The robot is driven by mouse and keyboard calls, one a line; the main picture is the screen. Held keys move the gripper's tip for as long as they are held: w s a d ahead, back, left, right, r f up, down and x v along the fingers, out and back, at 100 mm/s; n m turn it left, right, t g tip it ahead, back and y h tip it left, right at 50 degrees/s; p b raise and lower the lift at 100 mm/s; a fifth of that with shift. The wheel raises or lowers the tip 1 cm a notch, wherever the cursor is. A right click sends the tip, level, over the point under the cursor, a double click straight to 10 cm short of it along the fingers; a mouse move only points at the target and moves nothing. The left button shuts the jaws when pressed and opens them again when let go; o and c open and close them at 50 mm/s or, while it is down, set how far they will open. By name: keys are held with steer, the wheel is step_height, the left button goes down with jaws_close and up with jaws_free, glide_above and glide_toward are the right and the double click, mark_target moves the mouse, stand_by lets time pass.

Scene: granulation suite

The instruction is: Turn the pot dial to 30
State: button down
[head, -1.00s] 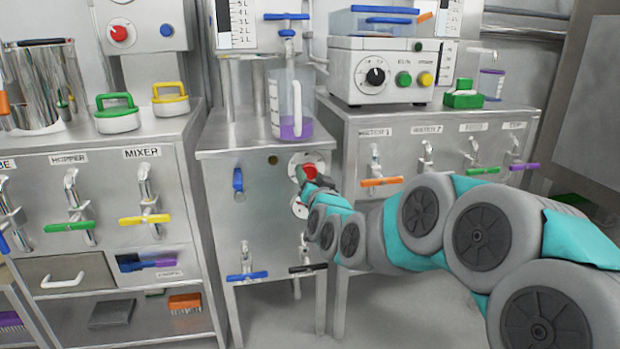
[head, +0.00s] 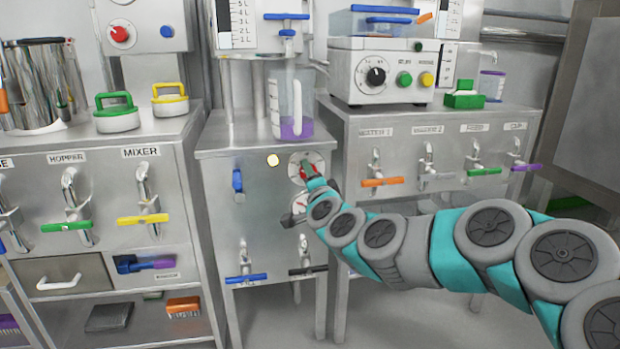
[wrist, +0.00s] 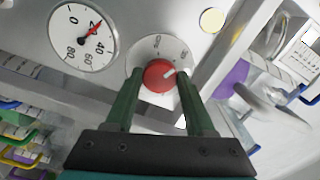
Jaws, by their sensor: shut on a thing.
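The pot dial is a red knob (wrist: 158,76) on a white, marked face (wrist: 143,47) on the steel cabinet front (head: 215,220). In the wrist view its white pointer mark aims to the upper right; I cannot read which number it meets. My gripper (wrist: 160,82) is shut on the knob, one green finger on each side. In the head view my gripper (head: 308,172) hides much of the knob. A round gauge (wrist: 84,38) with a red needle near 20 sits beside the dial in the wrist view.
A round lamp (head: 273,160) glows pale yellow left of the dial. A blue valve handle (head: 237,181) is further left. Blue (head: 246,278) and black (head: 308,270) tap handles are below. A jug with purple liquid (head: 291,105) stands on the cabinet top.

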steer(key=shift+f+m, duration=0.1)
steer(key=shift+m, duration=0.3)
steer(key=shift+c, duration=1.3)
jaws_free()
steer(key=v, duration=0.7)
steer(key=shift+s, duration=0.4)
steer(key=shift+d, duration=0.1)
